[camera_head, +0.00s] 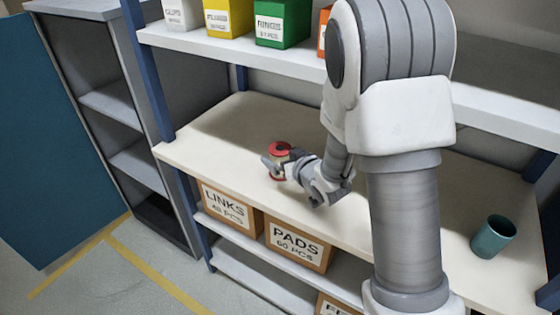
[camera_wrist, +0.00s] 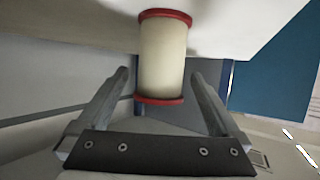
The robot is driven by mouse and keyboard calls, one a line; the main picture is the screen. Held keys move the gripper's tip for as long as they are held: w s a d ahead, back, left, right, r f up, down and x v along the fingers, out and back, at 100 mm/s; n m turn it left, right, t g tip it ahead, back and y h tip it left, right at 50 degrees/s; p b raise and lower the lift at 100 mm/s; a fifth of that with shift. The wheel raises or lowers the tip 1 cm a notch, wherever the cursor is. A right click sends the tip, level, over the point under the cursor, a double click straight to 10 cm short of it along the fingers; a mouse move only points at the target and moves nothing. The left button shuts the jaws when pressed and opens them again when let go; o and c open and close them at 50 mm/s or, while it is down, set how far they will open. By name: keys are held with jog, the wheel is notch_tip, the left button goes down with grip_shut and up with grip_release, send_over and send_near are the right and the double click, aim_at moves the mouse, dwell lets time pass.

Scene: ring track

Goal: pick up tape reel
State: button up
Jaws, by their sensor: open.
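The tape reel (camera_head: 281,150) has red flanges and stands on the cream shelf (camera_head: 225,132), partly hidden behind my gripper in the head view. In the wrist view the tape reel (camera_wrist: 163,58) shows a cream middle between two red rims. My gripper (camera_head: 272,164) is at the reel, on its near side. In the wrist view my gripper (camera_wrist: 160,78) is open, with one finger to each side of the reel's lower end in the picture. Neither finger visibly presses on it. I cannot tell how far the reel reaches in between the fingers.
A teal cup (camera_head: 493,237) stands at the right of the same shelf. Above it, an upper shelf (camera_head: 240,48) holds labelled bins, including a green bin (camera_head: 283,22). Below are cardboard boxes, including a PADS box (camera_head: 297,247). A blue post (camera_head: 150,75) bounds the left. The shelf around the reel is clear.

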jog(key=shift+x, duration=1)
jog(key=shift+r, duration=0.1)
jog(key=c, duration=1.4)
